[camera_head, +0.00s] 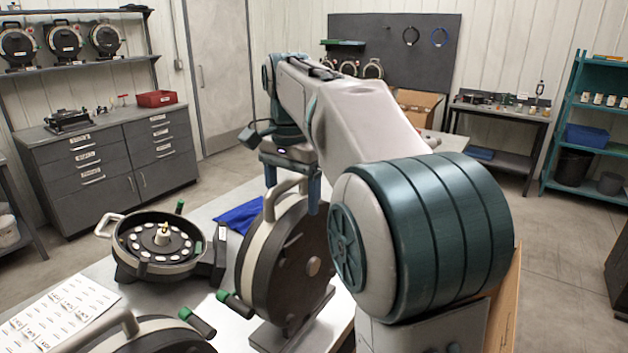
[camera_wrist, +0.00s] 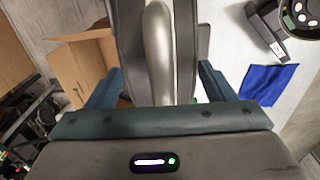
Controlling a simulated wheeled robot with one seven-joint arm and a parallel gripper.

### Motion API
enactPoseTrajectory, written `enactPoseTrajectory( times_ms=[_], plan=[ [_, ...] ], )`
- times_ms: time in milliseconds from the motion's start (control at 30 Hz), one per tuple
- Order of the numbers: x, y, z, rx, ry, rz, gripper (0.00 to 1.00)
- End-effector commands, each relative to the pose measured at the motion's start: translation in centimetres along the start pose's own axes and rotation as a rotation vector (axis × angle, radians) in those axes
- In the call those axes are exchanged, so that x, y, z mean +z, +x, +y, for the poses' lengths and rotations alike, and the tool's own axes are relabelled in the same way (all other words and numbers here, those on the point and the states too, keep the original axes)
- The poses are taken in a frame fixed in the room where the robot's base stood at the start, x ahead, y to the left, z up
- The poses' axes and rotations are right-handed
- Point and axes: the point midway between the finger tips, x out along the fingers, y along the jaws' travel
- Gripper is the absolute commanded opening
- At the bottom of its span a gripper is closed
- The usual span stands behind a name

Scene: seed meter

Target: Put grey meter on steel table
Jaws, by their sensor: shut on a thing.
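The grey meter (camera_head: 288,262), a round dark grey disc with a pale band and a light metal handle, stands upright on a flat foot at the middle of the head view. My gripper (camera_head: 292,196) comes down over its top and is shut on it at the handle. In the wrist view the meter's handle (camera_wrist: 159,50) runs between the fingers of my gripper (camera_wrist: 160,88). The pale steel table (camera_head: 228,318) lies under and left of the meter. Whether the foot touches the table is hard to tell.
An open meter with a seed plate (camera_head: 160,243) stands left. Another meter (camera_head: 158,338) is cut off at the front. A blue cloth (camera_head: 238,216) and a printed sheet (camera_head: 62,312) lie on the table. An open cardboard box (camera_wrist: 84,66) shows beside the meter.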

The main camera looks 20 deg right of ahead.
Motion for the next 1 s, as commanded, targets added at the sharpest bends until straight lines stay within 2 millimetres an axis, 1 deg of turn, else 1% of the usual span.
enactPoseTrajectory(
  times_ms=[33,100,200,300,467,700,800,1000],
  plan=[
    [0.1,0.0,-0.7,-0.004,-0.002,0.003,0.05],
    [0.2,0.4,-1.6,-0.005,-0.001,0.004,0.05],
    [0.3,1.0,-2.4,-0.006,-0.001,0.004,0.05],
    [0.4,1.3,-2.9,-0.007,0.0,0.005,0.05],
    [0.4,1.9,-3.0,-0.006,0.0,0.004,0.05],
    [0.4,4.5,-3.0,-0.006,0.0,0.004,0.05],
    [0.4,5.2,-3.0,-0.006,0.0,0.004,0.05],
    [0.4,5.4,-3.0,-0.008,0.0,0.005,0.05]
  ],
)
